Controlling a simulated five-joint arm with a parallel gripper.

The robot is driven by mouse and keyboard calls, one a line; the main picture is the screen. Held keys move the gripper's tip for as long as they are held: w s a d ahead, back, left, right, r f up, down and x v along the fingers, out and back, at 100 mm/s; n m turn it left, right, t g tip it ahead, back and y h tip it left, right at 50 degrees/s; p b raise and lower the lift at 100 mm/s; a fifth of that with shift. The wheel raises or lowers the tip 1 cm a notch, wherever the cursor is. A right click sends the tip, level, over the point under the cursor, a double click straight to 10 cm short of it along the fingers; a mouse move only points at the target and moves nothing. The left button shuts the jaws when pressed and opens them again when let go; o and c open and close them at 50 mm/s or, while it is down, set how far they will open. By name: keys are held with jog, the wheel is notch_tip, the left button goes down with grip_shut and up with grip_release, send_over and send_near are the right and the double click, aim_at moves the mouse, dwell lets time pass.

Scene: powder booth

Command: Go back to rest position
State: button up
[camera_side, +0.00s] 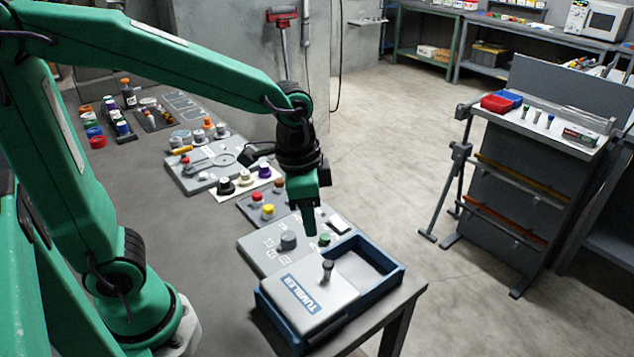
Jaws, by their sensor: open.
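My green arm reaches out over the grey bench from the left. My gripper (308,222) points down above the panel with the grey knob and green button, and it is open. I see nothing held in it. The blue-framed tumbler box (378,285) stands just in front of and to the right of it. Its grey lid (312,296) bears the word TUMBLER and a dark knob (327,270). The right part of the box is open. A grey knob (288,241) is left of my gripper, and a green button (324,240) is close to its tip. I cannot tell whether they touch.
Panels with coloured knobs and jars line the bench behind my gripper, including a yellow one (268,211) and a white plate (241,192). A grey cart (530,165) stands apart at the right. The bench (165,215) between my base and the panels is clear.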

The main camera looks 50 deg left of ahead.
jog(key=s+a+r+n+t, duration=0.4)
jog(key=s+a+r+n, duration=0.2)
jog(key=s+a, duration=0.1)
jog(key=shift+s+a+n, duration=0.3)
jog(key=shift+s+n, duration=0.1)
jog(key=shift+s, duration=0.15)
